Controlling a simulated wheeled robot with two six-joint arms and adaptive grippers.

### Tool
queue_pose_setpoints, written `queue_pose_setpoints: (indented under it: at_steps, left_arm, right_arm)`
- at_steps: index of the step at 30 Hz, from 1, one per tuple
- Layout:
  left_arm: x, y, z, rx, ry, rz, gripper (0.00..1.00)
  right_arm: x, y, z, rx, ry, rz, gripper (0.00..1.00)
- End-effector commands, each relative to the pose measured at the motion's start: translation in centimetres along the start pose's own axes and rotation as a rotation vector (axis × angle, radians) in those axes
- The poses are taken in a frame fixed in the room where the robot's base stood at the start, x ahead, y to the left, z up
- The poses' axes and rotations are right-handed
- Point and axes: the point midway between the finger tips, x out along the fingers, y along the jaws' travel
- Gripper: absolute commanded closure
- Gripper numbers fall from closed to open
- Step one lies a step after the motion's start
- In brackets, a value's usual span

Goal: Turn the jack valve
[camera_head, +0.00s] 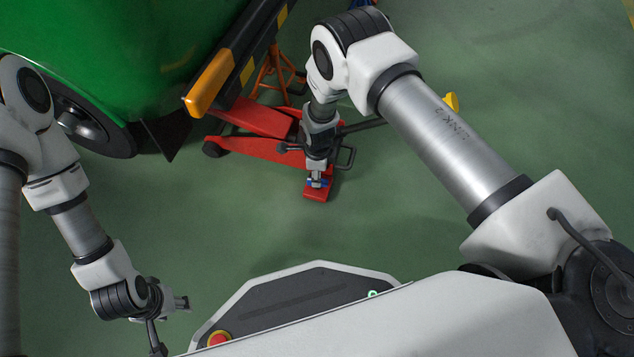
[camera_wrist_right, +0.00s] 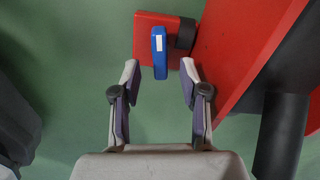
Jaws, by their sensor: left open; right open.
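The red floor jack (camera_head: 235,147) stands on the floor beside the green vehicle, and it also shows in the right wrist view (camera_wrist_right: 240,45). The jack valve appears as a blue bar with a white patch (camera_wrist_right: 159,62) on the jack's red end plate. My right gripper (camera_head: 317,178) is over that end of the jack and hides part of it. In the right wrist view my right gripper (camera_wrist_right: 157,75) is open, with the lower part of the blue valve between its fingertips in the picture; contact cannot be told. My left gripper (camera_head: 171,325) is open and empty at lower left.
The green vehicle (camera_head: 110,45) with a black-and-yellow bumper (camera_head: 210,85) and a wheel fills the upper left. An orange stand (camera_head: 272,75) is behind the jack. A black handle bar (camera_wrist_right: 282,130) is right of the gripper.

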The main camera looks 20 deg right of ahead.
Motion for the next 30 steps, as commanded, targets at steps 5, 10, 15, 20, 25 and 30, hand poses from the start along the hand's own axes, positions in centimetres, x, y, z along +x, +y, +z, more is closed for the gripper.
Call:
queue_pose_setpoints:
  at_steps: [5, 10, 15, 20, 25, 30]
  left_arm:
    - [2.0, -0.1, -0.1, -0.004, 0.003, 0.000, 0.50]
    - [1.9, -0.1, -0.1, -0.005, 0.003, 0.000, 0.50]
    - [1.9, -0.1, -0.1, -0.005, 0.004, 0.000, 0.50]
    - [1.9, -0.1, -0.1, -0.004, 0.003, 0.000, 0.50]
    - [1.9, -0.1, -0.1, -0.004, 0.003, 0.000, 0.50]
    - [1.9, -0.1, -0.1, -0.004, 0.003, 0.000, 0.50]
  right_arm:
    - [3.4, 0.0, 0.0, -0.001, 0.000, 0.000, 0.56]
    - [3.5, 0.0, 0.0, -0.001, 0.000, -0.001, 0.56]
    - [3.5, 0.0, 0.0, -0.002, 0.000, 0.000, 0.81]
    - [3.5, 0.0, 0.0, -0.002, 0.000, 0.000, 1.00]
    - [3.5, 0.0, 0.0, -0.005, 0.000, -0.001, 1.00]
    - [3.5, 0.0, 0.0, -0.032, 0.000, -0.001, 1.00]
